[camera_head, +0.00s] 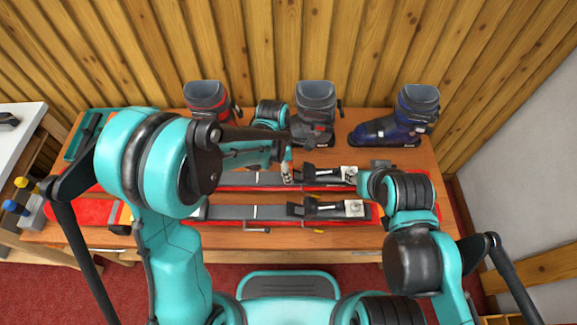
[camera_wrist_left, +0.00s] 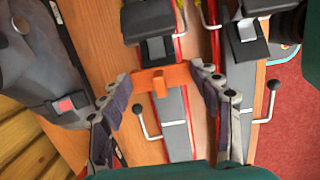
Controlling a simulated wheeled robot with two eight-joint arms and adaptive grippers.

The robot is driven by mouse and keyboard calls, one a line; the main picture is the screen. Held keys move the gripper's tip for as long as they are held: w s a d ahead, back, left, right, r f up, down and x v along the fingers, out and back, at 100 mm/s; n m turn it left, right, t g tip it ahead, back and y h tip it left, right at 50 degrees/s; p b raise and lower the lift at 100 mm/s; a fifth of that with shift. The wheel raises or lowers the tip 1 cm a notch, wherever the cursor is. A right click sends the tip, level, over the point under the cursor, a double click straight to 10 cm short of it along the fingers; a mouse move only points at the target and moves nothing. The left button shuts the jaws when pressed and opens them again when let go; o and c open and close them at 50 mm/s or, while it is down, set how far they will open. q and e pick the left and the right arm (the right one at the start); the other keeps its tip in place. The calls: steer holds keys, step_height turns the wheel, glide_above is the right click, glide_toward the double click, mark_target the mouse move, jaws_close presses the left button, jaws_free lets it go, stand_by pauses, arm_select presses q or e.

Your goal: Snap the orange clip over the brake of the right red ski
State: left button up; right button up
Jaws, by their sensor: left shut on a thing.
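The orange clip (camera_wrist_left: 176,77) is held crosswise between the fingers of my left gripper (camera_wrist_left: 158,88) in the left wrist view. It spans the far red ski, close to that ski's black heel piece (camera_wrist_left: 157,45); I cannot tell whether it touches the brake. A bent brake lever (camera_wrist_left: 146,122) shows beside this ski. In the head view my left gripper (camera_head: 286,172) is over the far red ski (camera_head: 248,180); the clip cannot be made out there. The near red ski (camera_head: 250,212) lies parallel to it. My right arm ends over the skis' right part, its fingers hidden.
A grey-and-red boot (camera_head: 208,102), a grey boot (camera_head: 316,108) and a blue boot (camera_head: 393,128) stand along the back of the wooden bench (camera_head: 435,160). The near ski has its own brake lever (camera_head: 257,230). Small bottles (camera_head: 18,208) stand at the far left.

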mark_target(291, 166)
arm_select(q)
steer(key=shift+f+b, duration=1.5)
steer(key=shift+f, duration=0.4)
steer(key=o, duration=1.6)
steer(key=shift+r, duration=0.15)
steer(key=shift+r+p, duration=3.65)
steer(key=shift+r, duration=1.3)
